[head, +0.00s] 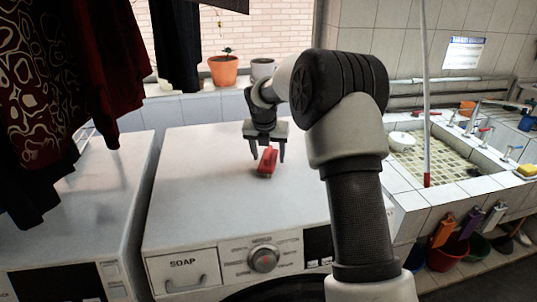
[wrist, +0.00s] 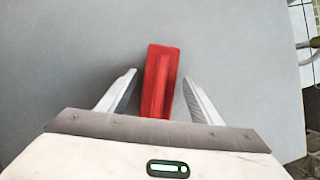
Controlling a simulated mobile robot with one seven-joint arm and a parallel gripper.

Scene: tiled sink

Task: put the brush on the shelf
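A red brush (head: 267,161) lies on top of the white washing machine (head: 200,185), near the middle. In the wrist view the red brush (wrist: 161,82) lies lengthwise, with its near end between the two fingers. My gripper (head: 267,160) is open above and around the brush, one finger on each side. In the wrist view my gripper (wrist: 160,78) shows clear gaps between both fingers and the brush. I cannot tell how far the fingertips are above the machine top. I cannot tell which surface is the shelf.
A potted plant (head: 223,71) and a grey pot (head: 262,69) stand on the window ledge behind. Dark clothes (head: 70,80) hang at the left. A tiled sink (head: 440,153) is at the right. The machine top around the brush is clear.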

